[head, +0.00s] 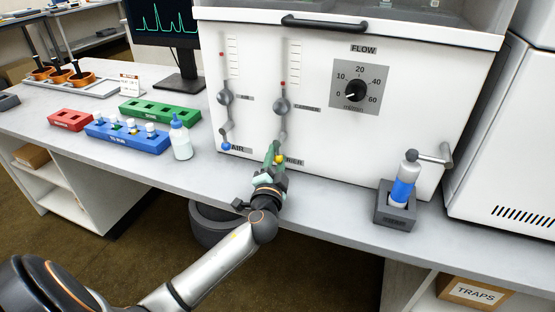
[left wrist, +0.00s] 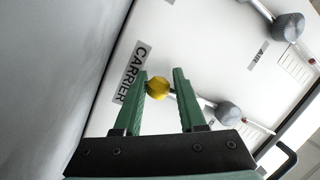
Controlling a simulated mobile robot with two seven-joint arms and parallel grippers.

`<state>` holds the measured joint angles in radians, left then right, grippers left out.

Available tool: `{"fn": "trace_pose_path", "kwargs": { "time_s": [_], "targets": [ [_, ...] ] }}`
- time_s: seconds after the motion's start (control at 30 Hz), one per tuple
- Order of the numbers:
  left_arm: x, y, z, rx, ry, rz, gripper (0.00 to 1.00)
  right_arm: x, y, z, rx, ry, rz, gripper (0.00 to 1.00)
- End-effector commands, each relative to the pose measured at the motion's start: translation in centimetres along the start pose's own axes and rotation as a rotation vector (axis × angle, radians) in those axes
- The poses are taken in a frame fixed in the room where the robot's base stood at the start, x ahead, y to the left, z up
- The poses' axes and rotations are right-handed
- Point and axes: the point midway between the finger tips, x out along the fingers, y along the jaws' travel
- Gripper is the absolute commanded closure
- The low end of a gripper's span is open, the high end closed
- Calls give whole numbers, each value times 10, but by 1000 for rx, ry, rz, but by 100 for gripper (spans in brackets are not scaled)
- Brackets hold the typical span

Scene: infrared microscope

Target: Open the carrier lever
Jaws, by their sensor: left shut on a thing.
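The carrier lever has a yellow knob (head: 278,159) low on the white front panel, beside the partly hidden CARRIER label. Its grey arm runs up toward a round grey valve body (head: 283,106). My left gripper (head: 273,151) reaches the panel from below and its green fingers are at the lever's lower end. In the left wrist view, the yellow knob (left wrist: 158,88) sits between the two fingers, which are shut on it. The CARRIER label (left wrist: 132,73) is beside the knob there. My right gripper is not in view.
The air lever with a blue knob (head: 226,147) hangs left of the carrier lever. A FLOW dial (head: 356,90) is to the right. A blue rack (head: 128,139) and a white bottle (head: 181,140) stand at the left.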

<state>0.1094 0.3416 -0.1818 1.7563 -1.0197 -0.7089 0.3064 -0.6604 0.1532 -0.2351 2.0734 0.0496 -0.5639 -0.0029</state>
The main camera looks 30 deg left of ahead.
Motion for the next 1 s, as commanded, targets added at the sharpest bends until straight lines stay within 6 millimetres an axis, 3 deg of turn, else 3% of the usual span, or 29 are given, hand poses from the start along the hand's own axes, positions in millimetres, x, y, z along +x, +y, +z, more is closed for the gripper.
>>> {"fn": "trace_pose_path", "kwargs": {
  "time_s": [0.13,0.17,0.43,0.77,1.0],
  "targets": [
    [0,-1,-5,0,13,0,100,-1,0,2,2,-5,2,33],
    [0,-1,-5,0,14,0,59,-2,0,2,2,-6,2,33],
    [0,-1,-3,-1,8,-2,29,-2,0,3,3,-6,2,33],
    [-4,0,-2,-2,4,0,29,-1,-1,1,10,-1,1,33],
    [-44,1,-1,-5,3,3,29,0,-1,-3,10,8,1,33]
  ]
}}
